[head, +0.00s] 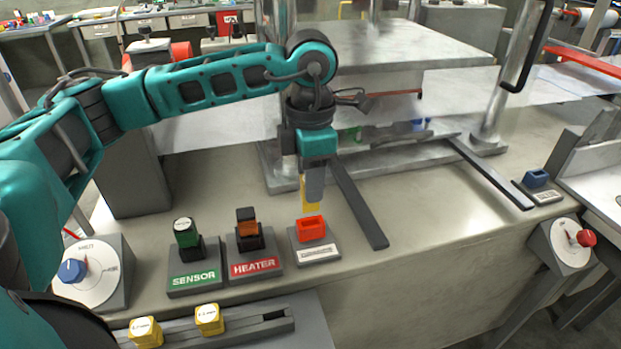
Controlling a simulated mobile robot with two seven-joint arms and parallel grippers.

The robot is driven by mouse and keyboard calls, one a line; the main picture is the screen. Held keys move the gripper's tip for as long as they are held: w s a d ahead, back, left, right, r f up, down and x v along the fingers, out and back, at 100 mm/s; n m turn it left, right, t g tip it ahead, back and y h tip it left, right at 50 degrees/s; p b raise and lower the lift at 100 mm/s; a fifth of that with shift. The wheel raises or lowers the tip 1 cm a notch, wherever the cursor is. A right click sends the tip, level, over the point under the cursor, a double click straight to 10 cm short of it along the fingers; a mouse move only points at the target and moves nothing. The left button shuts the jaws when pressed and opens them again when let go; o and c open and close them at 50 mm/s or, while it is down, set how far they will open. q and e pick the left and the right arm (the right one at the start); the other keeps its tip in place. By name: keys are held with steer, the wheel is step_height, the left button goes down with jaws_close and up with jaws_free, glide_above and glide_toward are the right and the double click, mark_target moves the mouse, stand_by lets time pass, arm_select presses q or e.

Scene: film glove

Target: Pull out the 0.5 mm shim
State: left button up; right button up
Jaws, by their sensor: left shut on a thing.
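My left gripper (312,195) points down above the bench, shut on a yellow piece (308,207) that shows between and below its fingers. No label on this piece is readable, so I cannot tell its thickness marking. Two yellow shim blocks with white-topped labels stand in a grey slotted rack (255,325) at the front: one on the left (146,333) and one beside it (209,319). Their lettering is too small to read surely. The right part of the rack shows a bare dark slot. My right gripper is not in view.
A red socket block (311,229) stands just below the held piece. Green SENSOR (185,234) and orange HEADER-like HEATER (248,230) plugs stand left of it. A press with metal posts and dark rails (358,205) is behind. Dials flank the bench; its right middle is clear.

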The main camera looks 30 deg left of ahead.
arm_select(q)
steer(key=shift+r, duration=0.2)
steer(key=shift+r+p, duration=0.9)
steer(key=shift+r, duration=0.45)
